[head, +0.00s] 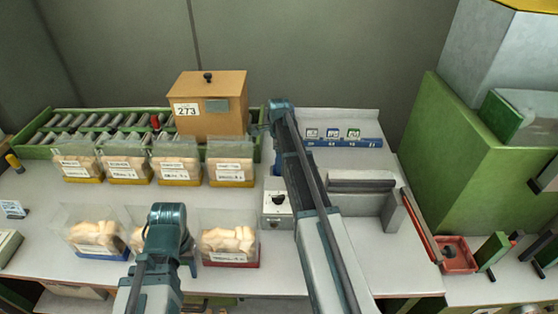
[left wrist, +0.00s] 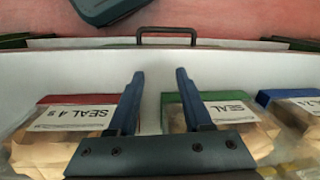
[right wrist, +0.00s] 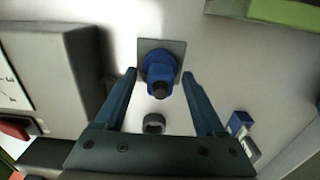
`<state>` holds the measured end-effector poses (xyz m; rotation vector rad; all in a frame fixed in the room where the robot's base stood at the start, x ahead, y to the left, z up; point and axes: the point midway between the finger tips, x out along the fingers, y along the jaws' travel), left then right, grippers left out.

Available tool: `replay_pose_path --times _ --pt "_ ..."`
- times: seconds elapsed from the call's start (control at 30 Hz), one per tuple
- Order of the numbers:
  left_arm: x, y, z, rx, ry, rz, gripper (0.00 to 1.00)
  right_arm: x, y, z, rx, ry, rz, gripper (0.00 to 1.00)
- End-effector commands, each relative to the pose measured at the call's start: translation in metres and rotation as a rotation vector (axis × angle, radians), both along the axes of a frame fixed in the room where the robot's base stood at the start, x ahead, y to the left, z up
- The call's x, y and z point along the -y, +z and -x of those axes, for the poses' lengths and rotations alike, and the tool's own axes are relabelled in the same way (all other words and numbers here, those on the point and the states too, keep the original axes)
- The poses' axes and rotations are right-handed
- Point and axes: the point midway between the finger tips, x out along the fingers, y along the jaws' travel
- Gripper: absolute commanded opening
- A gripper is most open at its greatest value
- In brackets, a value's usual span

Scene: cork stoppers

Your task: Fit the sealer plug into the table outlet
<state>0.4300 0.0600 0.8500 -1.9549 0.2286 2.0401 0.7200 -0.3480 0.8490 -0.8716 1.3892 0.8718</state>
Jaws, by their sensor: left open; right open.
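In the right wrist view, a blue round plug-like body (right wrist: 160,66) with a dark end stands on a grey square plate (right wrist: 178,47) on the white tabletop. I cannot tell how far plug and outlet are joined. My right gripper (right wrist: 159,73) is open, its fingertips on either side of the blue body, with gaps on both sides. In the head view the right arm hides this spot.
A grey box with a dial (head: 277,205) stands left of my right arm; its side is close to the right gripper (right wrist: 50,70). A dark ring (right wrist: 153,123) lies below the blue body. Bins of stoppers (head: 230,240), a brown box (head: 212,108) and a roller rack (head: 80,122) fill the left.

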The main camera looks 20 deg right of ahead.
Motion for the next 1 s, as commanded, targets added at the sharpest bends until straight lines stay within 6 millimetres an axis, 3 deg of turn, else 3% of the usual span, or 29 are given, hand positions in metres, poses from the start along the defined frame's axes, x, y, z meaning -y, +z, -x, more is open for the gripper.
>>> replay_pose_path --times 0.37,1.0 --pt "0.000 0.015 0.000 0.000 0.000 0.000 0.50 0.000 0.015 0.000 0.000 0.000 0.000 0.72" --pt "0.000 0.108 0.000 0.000 0.000 0.000 0.50 0.000 0.108 0.000 0.000 0.000 0.000 0.72"
